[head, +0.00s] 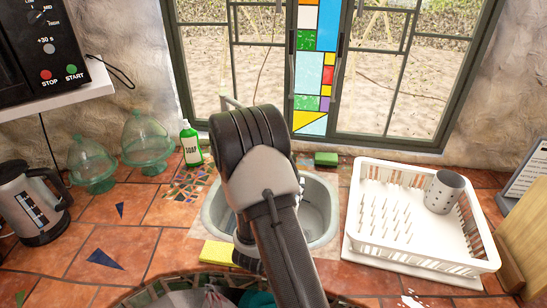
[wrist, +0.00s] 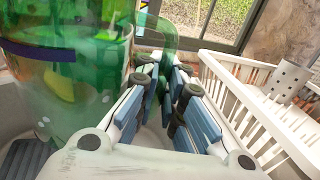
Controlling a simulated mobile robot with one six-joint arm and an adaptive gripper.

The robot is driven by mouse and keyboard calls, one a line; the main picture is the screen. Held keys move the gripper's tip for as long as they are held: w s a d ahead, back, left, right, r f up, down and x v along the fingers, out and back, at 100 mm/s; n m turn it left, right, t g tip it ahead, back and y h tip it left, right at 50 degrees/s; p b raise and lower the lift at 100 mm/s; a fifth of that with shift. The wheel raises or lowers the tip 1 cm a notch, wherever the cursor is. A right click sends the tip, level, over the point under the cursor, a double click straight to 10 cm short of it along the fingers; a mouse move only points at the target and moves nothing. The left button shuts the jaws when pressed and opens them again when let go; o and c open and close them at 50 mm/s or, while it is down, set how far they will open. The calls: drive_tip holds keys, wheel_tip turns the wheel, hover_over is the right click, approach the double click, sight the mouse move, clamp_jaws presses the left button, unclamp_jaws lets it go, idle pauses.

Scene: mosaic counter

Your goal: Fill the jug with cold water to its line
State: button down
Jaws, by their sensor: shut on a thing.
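The green see-through jug (wrist: 100,75) fills the left of the wrist view. A dark band, seemingly its line (wrist: 38,51), runs around it. Its green handle (wrist: 160,40) passes between the blue-padded fingers of my gripper (wrist: 168,85), which is shut on it. I cannot tell whether water is in the jug. In the head view my arm hides the jug, my gripper and much of the round sink (head: 322,205). Part of a tap (head: 230,102) shows behind my arm. No stream of water is visible.
A white dish rack (head: 395,257) with a grey cup (head: 444,192) stands right of the sink. A soap bottle (head: 191,145), glass domes (head: 147,140) and a kettle (head: 30,205) stand left. A yellow sponge (head: 216,252) lies at the sink's front, a green one (head: 326,159) behind.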

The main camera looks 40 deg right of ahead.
drive_tip(key=shift+w+r, duration=0.1)
drive_tip(key=shift+b, duration=0.3)
idle(0.8)
idle(0.4)
drive_tip(key=w+d, duration=0.2)
drive_tip(key=w, duration=0.3)
drive_tip(key=s, duration=0.1)
drive_tip(key=s+a, duration=0.1)
drive_tip(key=s, duration=0.1)
drive_tip(key=s+a, duration=0.1)
drive_tip(key=s, duration=0.1)
drive_tip(key=shift+s+b, duration=0.1)
drive_tip(key=shift+b, duration=0.2)
drive_tip(key=shift+s+a+r+p, duration=0.15)
drive_tip(key=shift+s+a+r, duration=0.2)
drive_tip(key=shift+s, duration=0.4)
drive_tip(key=shift+s+a+r+p, duration=0.15)
drive_tip(key=shift+s+a+r, duration=0.2)
drive_tip(key=shift+s, duration=0.45)
drive_tip(key=shift+s+a+r+p, duration=0.15)
drive_tip(key=shift+s+a+r, duration=0.2)
drive_tip(key=shift+s, duration=0.4)
